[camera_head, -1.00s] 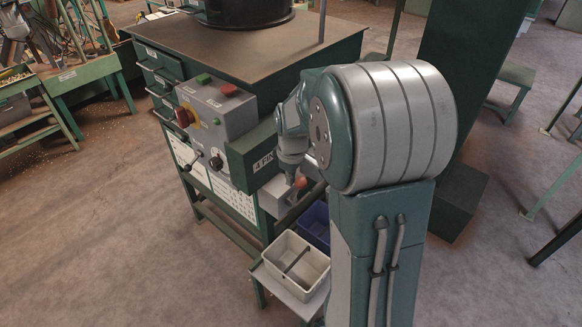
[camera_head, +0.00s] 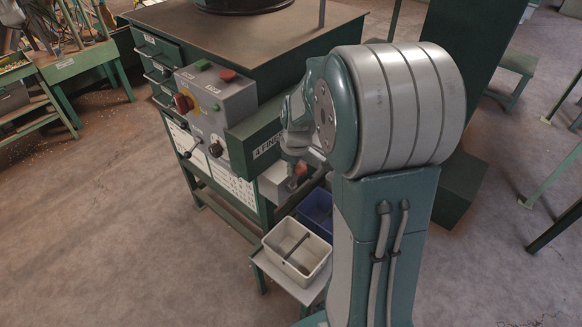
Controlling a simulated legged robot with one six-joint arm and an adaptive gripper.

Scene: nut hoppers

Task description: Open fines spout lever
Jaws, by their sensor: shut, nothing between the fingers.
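The fines spout is a grey box (camera_head: 273,186) under the green housing (camera_head: 250,142), whose label reads "4 FINES" in part. An orange-red knob (camera_head: 301,168), apparently the spout lever's handle, shows at the spout. My arm covers the right side of the spout. My gripper (camera_head: 293,163) hangs from the teal wrist close to the knob. It is small and partly hidden, and it is shut and empty. I cannot tell whether it touches the knob or lever.
A white bin (camera_head: 318,266) and a blue bin (camera_head: 318,204) stand below the spout on a low stand (camera_head: 267,264). A grey control box (camera_head: 235,98) with red and green buttons is to the left. Green benches stand at far left. Open floor lies at front left.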

